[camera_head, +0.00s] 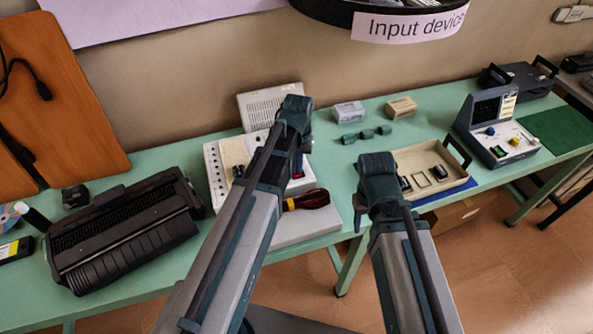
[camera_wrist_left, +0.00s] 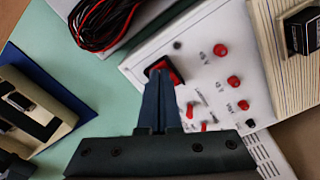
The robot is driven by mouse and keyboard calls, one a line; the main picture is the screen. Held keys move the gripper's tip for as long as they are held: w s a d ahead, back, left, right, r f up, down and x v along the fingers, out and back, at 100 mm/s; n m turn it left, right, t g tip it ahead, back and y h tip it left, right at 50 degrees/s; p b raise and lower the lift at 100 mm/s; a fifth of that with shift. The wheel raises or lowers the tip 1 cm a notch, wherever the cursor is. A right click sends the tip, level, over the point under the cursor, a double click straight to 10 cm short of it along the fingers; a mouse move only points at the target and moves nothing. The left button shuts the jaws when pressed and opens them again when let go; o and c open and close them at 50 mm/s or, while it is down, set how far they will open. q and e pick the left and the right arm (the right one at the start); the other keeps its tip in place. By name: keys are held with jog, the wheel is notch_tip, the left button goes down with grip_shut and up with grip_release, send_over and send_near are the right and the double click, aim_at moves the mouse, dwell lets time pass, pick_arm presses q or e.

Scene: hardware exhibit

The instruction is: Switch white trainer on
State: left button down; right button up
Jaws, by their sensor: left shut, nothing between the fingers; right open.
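The white trainer (camera_head: 212,160) stands on the green table, partly hidden behind my left arm. In the left wrist view its white panel (camera_wrist_left: 207,75) shows red knobs, small red levers and a red rocker switch (camera_wrist_left: 176,75) in a black frame at one corner. My left gripper (camera_wrist_left: 164,78) is shut and empty. Its fingertips are at the rocker switch and cover part of it; I cannot tell whether they touch it or which way it is set. In the head view my left gripper (camera_head: 299,166) is over the trainer's right side. My right gripper (camera_head: 359,216) is open, near the table's front edge.
Red and black cables (camera_head: 308,199) lie on a grey case beside the trainer. A black printer (camera_head: 125,230) stands at left. A beige tray (camera_head: 456,182) and a grey trainer (camera_head: 487,128) are at right. Small boxes (camera_head: 349,112) stand at the back.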

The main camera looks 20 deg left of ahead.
pick_arm(q)
jog(key=shift+f+b, duration=0.3)
jog(key=shift+f, duration=0.05)
jog(key=shift+r, duration=0.1)
notch_tip(320, 180, up, 7)
jog(key=p, duration=0.7)
dwell(0.4)
jog(key=shift+s+d, duration=0.15)
jog(key=s+d+m+y, duration=0.1)
jog(key=s+d+m, duration=0.3)
jog(key=s+d, duration=0.6)
jog(key=s, duration=0.4)
jog(key=shift+m, duration=0.3)
jog(key=shift+d, duration=0.1)
